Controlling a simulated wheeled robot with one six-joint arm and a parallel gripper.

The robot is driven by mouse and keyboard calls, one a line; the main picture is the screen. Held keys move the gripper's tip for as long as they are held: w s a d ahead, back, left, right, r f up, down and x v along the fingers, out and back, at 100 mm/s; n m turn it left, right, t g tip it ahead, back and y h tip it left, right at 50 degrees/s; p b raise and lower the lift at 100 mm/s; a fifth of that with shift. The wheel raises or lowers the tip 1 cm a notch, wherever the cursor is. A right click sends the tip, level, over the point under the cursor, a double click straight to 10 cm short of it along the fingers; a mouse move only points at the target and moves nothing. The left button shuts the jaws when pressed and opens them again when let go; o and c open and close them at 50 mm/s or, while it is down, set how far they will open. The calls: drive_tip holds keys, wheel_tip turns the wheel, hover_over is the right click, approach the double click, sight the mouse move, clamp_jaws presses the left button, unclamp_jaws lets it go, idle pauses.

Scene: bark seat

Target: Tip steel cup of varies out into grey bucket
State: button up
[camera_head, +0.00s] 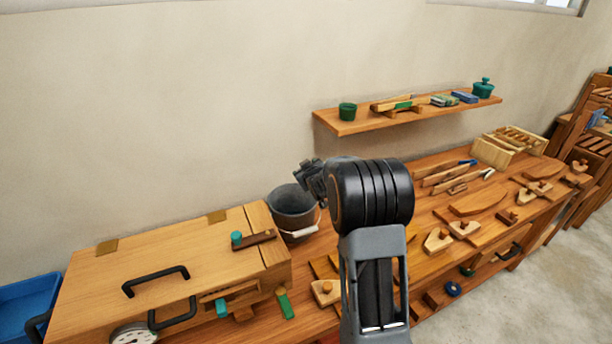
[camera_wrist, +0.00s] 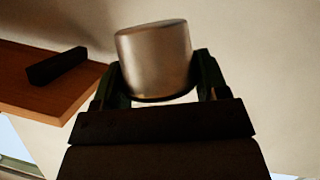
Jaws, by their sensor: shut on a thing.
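The steel cup (camera_wrist: 153,60) is between the two fingers of my gripper (camera_wrist: 158,68) in the wrist view, and they are shut on its sides. Its smooth wall shows; its inside and any contents do not. In the head view my gripper (camera_head: 313,181) is a dark shape at the left end of my wrist, partly hidden by my arm, and the cup cannot be made out there. The grey bucket (camera_head: 292,208) stands on the bench just left of and below my gripper in that picture. Its mouth faces up and its white handle hangs at the front.
A wooden chest (camera_head: 190,262) with black handles lies left of the bucket. A wall shelf (camera_head: 350,127) with a green pot (camera_head: 347,111) is behind on the right. Wooden tools and a crate (camera_head: 492,152) crowd the bench (camera_head: 425,205) to the right.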

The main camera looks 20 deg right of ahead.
drive_tip(key=shift+a+f+n+h+b, duration=0.2)
drive_tip(key=shift+f+n+h+b, duration=0.3)
drive_tip(key=shift+b, duration=2.25)
drive_tip(key=shift+a+n, duration=0.15)
drive_tip(key=shift+n, duration=0.35)
drive_tip(key=shift+a+r+n+t+p, duration=0.1)
drive_tip(key=shift+r+n+t+p, duration=0.1)
drive_tip(key=shift+n+t+p, duration=0.1)
drive_tip(key=shift+a+f+n+h+p, duration=0.4)
drive_tip(key=shift+n+h+p, duration=0.5)
drive_tip(key=shift+p, duration=0.35)
drive_tip(key=shift+a+f+n+t+h+p, duration=0.2)
drive_tip(key=shift+a+n+t+p, duration=0.1)
drive_tip(key=shift+n, duration=0.3)
drive_tip(key=shift+a+f+n+t+h+p, duration=0.1)
drive_tip(key=shift+a+f+n+t+p, duration=0.15)
drive_tip(key=shift+n, duration=0.35)
drive_tip(key=shift+a+f+n+t+h+b, duration=0.1)
drive_tip(key=shift+a+n+t+h+b, duration=0.3)
drive_tip(key=shift+n+b, duration=0.7)
drive_tip(key=shift+a+f+n+t+h+b, duration=0.15)
drive_tip(key=shift+n+t+b, duration=0.35)
drive_tip(key=shift+n+b, duration=0.65)
drive_tip(key=shift+a+f+n+t+h+b, duration=0.15)
drive_tip(key=shift+a+n+t+b, duration=0.25)
drive_tip(key=shift+n+b, duration=0.7)
drive_tip(key=shift+r+n, duration=0.15)
drive_tip(key=shift+n, duration=0.2)
